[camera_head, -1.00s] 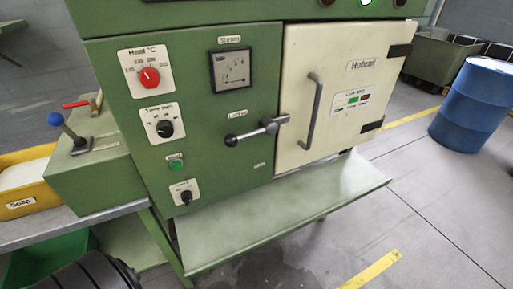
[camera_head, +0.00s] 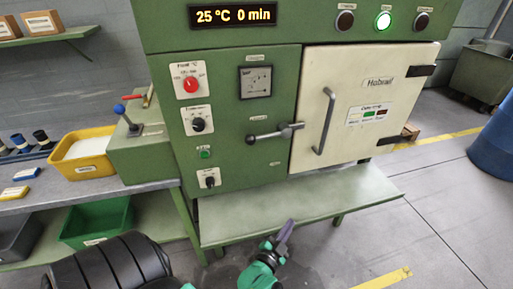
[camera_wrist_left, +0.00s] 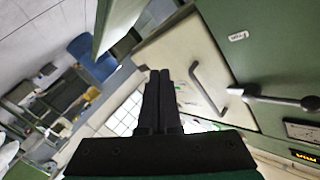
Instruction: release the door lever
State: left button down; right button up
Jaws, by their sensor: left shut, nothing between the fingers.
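The door lever (camera_head: 272,133) is a metal bar with a dark knob at its left end, on the green front panel beside the cream door (camera_head: 350,105). It lies nearly level, its right end at the door's left edge. The door looks closed. My left gripper (camera_head: 287,230) is in front of and below the lever, over the shelf's front edge in the picture, apart from the lever. In the left wrist view its dark fingers (camera_wrist_left: 160,98) are together and empty, and the lever (camera_wrist_left: 275,101) is to their right. My right gripper is not in view.
The door handle (camera_head: 326,120) stands out just right of the lever. A green shelf (camera_head: 300,203) juts out below the door. A yellow bin (camera_head: 82,168) and a small lever box (camera_head: 145,150) stand at left. A blue barrel (camera_head: 492,148) is at right.

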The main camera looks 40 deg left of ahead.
pick_arm(q)
jog(key=s+a+r+n+y+p, duration=0.1)
jog(key=a+r+n+y, duration=0.2)
jog(key=r, duration=0.9)
jog(key=s+a+r+n+y+p, duration=0.1)
jog(key=a+r+n+y, duration=0.2)
jog(key=a+r+y, duration=0.3)
notch_tip(320, 180, up, 8)
jog(key=y, duration=0.3)
jog(key=shift+a+f+y+p, duration=0.2)
jog(key=shift+f+y+p, duration=0.1)
jog(key=shift+p, duration=0.1)
jog(key=shift+r, duration=0.1)
jog(key=p+x, duration=0.3)
jog(key=x, duration=0.7)
jog(key=f, duration=0.1)
jog(key=s+a+f, duration=0.1)
jog(key=f+b, duration=0.1)
jog(key=shift+s+a+f, duration=0.3)
jog(key=shift+a, duration=0.05)
jog(key=shift+f, duration=0.15)
